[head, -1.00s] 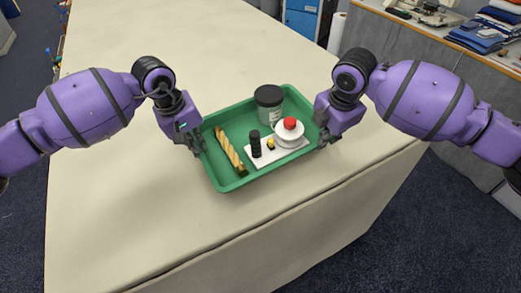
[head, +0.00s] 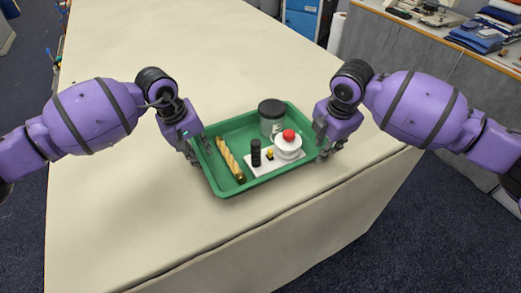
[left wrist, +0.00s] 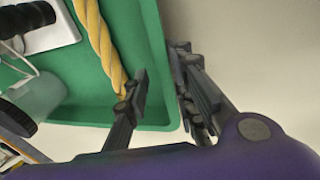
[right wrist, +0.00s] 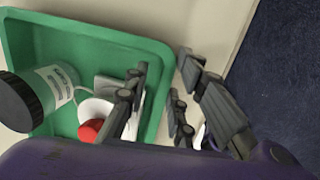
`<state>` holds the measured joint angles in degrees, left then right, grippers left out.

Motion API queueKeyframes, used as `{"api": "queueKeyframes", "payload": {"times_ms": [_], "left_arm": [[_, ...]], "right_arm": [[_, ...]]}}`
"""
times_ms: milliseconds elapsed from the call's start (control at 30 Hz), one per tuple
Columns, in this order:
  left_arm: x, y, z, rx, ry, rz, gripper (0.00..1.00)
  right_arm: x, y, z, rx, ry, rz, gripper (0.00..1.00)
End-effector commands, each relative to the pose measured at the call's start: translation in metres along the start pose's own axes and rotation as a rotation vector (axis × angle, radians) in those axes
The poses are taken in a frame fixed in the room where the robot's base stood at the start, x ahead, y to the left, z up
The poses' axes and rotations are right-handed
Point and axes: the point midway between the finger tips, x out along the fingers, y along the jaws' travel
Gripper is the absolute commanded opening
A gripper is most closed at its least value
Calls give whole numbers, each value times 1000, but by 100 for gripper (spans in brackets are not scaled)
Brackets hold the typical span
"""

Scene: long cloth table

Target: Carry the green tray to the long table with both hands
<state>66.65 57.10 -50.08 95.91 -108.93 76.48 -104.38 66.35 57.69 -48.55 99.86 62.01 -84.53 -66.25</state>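The green tray (head: 229,188) appears to rest on the long cloth-covered table (head: 130,215), near its front edge, and looks level. My left gripper (head: 194,151) is at the tray's left wall. In the left wrist view its fingers (left wrist: 165,92) are apart, one inside and one outside the wall, with gaps showing. My right gripper (head: 325,147) is at the right wall. In the right wrist view its fingers (right wrist: 160,95) likewise stand apart on either side of the wall. Both grippers look open and clear of the rim.
The table behind is bare. A side counter (head: 440,50) stands at the right.

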Motion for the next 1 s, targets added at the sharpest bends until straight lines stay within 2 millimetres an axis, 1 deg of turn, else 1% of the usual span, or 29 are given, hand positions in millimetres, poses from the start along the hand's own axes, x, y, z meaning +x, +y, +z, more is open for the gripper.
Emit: {"api": "queueKeyframes", "payload": {"times_ms": [167, 267, 367, 600, 700, 833, 933, 1000], "left_arm": [[-4, 1, 0, 1, 1, 2, 23], [-16, 1, -1, 1, 3, 3, 23], [-34, 1, -1, 2, 4, 2, 23], [-86, 1, -1, 1, 4, 2, 23], [-102, 0, -1, 0, 2, 0, 23], [-115, 1, 0, 0, 1, 1, 23], [-119, 0, 0, 1, 0, 0, 23], [-120, 0, 0, 0, 0, 0, 23]], "right_arm": [[0, 0, -1, -1, 1, 1, 23], [0, 0, -1, -1, 2, 1, 23], [0, 1, -1, -1, 2, 1, 23], [0, 0, -1, -1, 2, 1, 23], [0, 0, -1, -1, 2, 1, 23], [0, 0, -1, -1, 2, 1, 23], [-3, 1, -1, -1, 2, 2, 23], [-10, 1, -1, -2, 1, 3, 23]]}}
